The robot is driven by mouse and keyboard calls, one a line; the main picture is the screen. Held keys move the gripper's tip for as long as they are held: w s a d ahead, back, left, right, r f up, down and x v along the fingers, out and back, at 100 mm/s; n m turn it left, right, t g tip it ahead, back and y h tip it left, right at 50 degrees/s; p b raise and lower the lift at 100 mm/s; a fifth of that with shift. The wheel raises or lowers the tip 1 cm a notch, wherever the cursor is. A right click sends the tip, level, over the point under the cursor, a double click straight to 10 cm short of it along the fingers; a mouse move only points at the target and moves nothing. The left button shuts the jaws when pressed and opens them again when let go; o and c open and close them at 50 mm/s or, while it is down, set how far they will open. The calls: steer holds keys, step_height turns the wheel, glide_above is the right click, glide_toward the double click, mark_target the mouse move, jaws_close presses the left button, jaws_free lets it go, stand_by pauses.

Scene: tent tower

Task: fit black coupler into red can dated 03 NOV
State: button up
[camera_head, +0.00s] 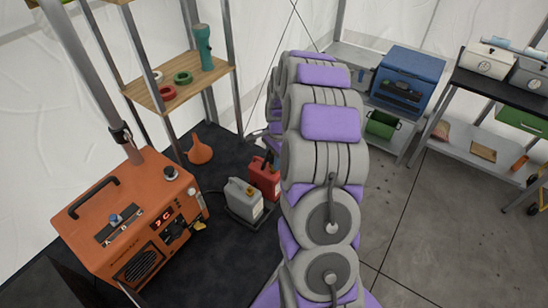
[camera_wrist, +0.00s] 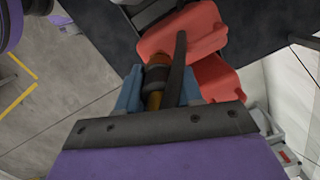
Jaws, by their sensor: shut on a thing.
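In the wrist view my gripper (camera_wrist: 160,88) has its blue fingers shut on a black coupler (camera_wrist: 157,76) with brown-orange bands. A dark strip, perhaps a hose, runs beside the coupler on its right. A red can (camera_wrist: 190,28) lies just beyond the coupler's tip. I cannot tell whether they touch. A second red body (camera_wrist: 216,82) shows right of the fingers. In the head view a red can (camera_head: 266,178) stands on the dark mat beside my arm, which largely hides the gripper. No date is readable on the red surfaces.
A grey can (camera_head: 243,200) stands close left of the red can. An orange generator (camera_head: 130,215) and an orange funnel (camera_head: 199,151) are further left. A wooden shelf (camera_head: 180,90) stands behind. A blue box (camera_head: 408,75) is on the right rack. Grey floor at right is mostly clear.

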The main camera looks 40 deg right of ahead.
steer(key=shift+f, duration=0.7)
steer(key=o, duration=1.1)
steer(key=shift+w+d+r, duration=0.1)
steer(key=shift+r, duration=0.4)
step_height(320, 180, up, 16)
steer(key=d, duration=0.2)
steer(key=shift+p, duration=0.4)
steer(key=shift+a+r, duration=0.1)
